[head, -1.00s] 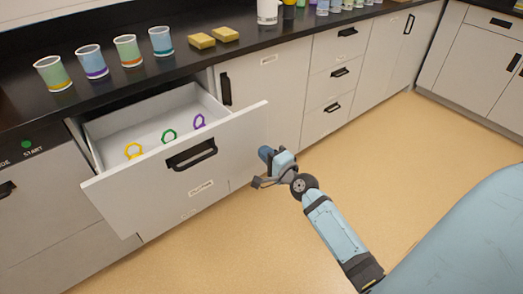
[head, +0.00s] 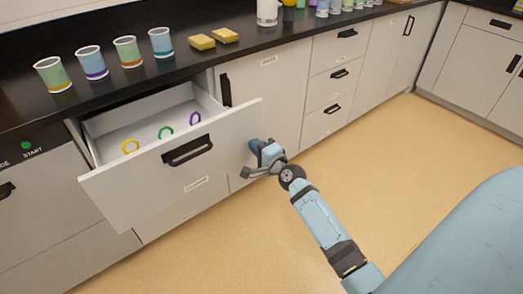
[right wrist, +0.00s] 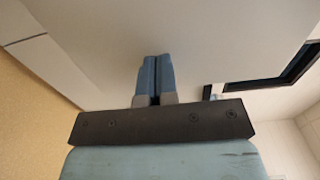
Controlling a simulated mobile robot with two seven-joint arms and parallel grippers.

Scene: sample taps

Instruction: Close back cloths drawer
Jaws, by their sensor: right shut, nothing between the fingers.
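The open drawer (head: 228,148) sticks out of the cabinet below the counter, with a black bar handle (head: 187,150) and a small label on its front. My right gripper (head: 254,146) is at the right end of the drawer front, fingers shut and empty. In the right wrist view the shut fingers (right wrist: 155,75) point at the pale drawer front (right wrist: 220,40), with the dark handle (right wrist: 265,82) to the right. Whether they touch it I cannot tell. My left gripper is not in view.
Several beakers (head: 91,63) and two yellow sponges (head: 201,42) stand on the black counter (head: 150,92) above the drawer. A white jug (head: 267,12) stands farther right. Closed cabinets (head: 272,85) flank the drawer. The tan floor (head: 400,150) is clear.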

